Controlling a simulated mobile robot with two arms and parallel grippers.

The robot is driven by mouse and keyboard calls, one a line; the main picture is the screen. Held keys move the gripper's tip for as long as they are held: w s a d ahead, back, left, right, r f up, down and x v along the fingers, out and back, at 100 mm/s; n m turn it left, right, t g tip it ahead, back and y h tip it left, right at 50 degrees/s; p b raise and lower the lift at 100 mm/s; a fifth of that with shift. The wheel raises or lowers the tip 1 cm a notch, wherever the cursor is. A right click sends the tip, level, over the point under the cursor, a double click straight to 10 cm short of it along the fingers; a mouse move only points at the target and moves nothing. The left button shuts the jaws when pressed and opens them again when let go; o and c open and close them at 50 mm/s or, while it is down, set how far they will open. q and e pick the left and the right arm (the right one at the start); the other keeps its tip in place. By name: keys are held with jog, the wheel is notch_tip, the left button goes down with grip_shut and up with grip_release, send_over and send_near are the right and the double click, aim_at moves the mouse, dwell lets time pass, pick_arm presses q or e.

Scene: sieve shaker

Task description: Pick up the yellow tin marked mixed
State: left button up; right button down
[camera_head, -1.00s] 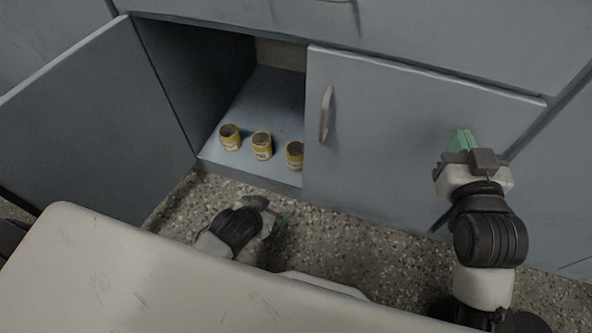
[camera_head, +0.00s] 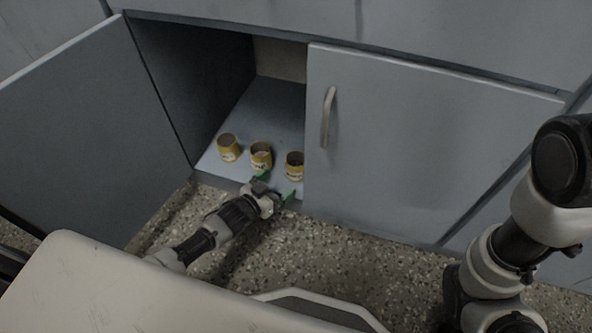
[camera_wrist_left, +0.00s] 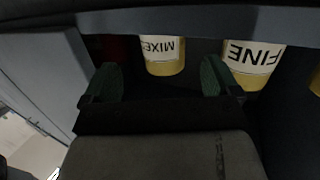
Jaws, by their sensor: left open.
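Several small yellow tins with white labels stand in a row at the front of the cabinet shelf. The tin marked MIXED (camera_wrist_left: 163,56) shows upside down in the left wrist view, between my green fingertips and beyond them. In the head view it appears to be the right-hand tin (camera_head: 294,166), close to the door's edge. The tin marked FINE (camera_wrist_left: 251,65) stands beside it; it seems to be the middle tin (camera_head: 261,155) in the head view. My left gripper (camera_head: 276,186) is open and empty at the shelf's front edge, just short of the tins. My right gripper is out of view.
The left-hand tin (camera_head: 228,148) stands near the cabinet's left wall. The left door (camera_head: 85,125) is open; the right door (camera_head: 420,150), with its handle (camera_head: 327,118), is closed beside the right-hand tin. The speckled floor (camera_head: 330,258) is clear.

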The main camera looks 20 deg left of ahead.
aim_at(289, 174)
pick_arm(q)
jog(key=b+x, duration=0.1)
jog(key=x, duration=0.1)
jog(key=shift+w+d+f, duration=0.15)
jog(key=shift+w+f, duration=0.05)
jog(key=shift+w, duration=0.15)
jog(key=b+x, duration=0.3)
jog(key=b, duration=0.1)
jog(key=shift+w+f, duration=0.2)
jog(key=shift+w, duration=0.25)
jog(key=shift+w+d+b, duration=0.25)
jog(key=shift+w+b, duration=0.15)
jog(key=shift+w, duration=0.15)
jog(key=shift+r, duration=0.15)
jog(key=shift+c, duration=0.3)
jog(key=c, duration=1)
jog(key=shift+r, duration=0.1)
